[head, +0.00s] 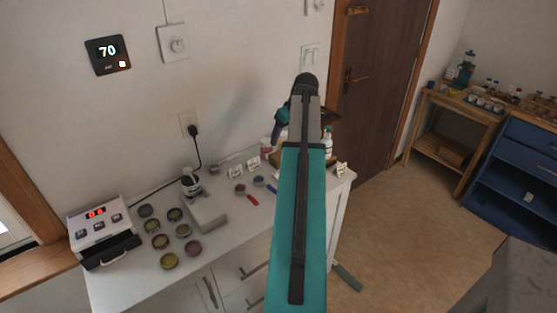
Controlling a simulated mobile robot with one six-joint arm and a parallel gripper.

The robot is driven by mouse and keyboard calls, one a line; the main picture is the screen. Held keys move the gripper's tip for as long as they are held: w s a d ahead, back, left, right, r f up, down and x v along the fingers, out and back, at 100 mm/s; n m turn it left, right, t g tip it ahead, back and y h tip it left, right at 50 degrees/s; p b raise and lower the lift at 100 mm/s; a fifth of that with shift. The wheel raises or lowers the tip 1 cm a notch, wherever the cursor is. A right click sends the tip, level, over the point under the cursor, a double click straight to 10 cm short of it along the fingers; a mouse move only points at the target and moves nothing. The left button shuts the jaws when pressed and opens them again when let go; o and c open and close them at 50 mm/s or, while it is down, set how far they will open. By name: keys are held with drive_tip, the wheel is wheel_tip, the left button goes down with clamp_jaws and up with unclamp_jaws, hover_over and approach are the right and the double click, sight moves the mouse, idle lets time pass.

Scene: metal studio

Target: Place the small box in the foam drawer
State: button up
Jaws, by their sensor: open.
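My teal arm reaches forward over the white cabinet, and my gripper (277,135) is at its far end over the back right of the cabinet top. The arm hides most of it; its jaws are open and I see nothing held. I cannot identify the small box for certain. A light grey box-like block (207,214) stands on the cabinet top, left of my arm and apart from the gripper. No foam is visible. The white cabinet has drawer fronts (236,271) that look closed; which is the foam drawer I cannot tell.
Several round tins (169,261) lie near the grey block. Small white cards (253,163) and bottles (328,143) stand farther back. A door (382,90) is behind; open floor (420,230) lies right.

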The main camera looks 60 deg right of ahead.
drive_tip(key=shift+f, duration=0.15)
drive_tip(key=p, duration=0.2)
approach(277, 155)
drive_tip(key=shift+x, duration=2.4)
drive_tip(key=shift+p+x, duration=0.95)
drive_tip(key=shift+x, duration=1.7)
drive_tip(key=shift+d, duration=0.1)
drive_tip(key=c, duration=1.2)
drive_tip(key=shift+c, duration=0.2)
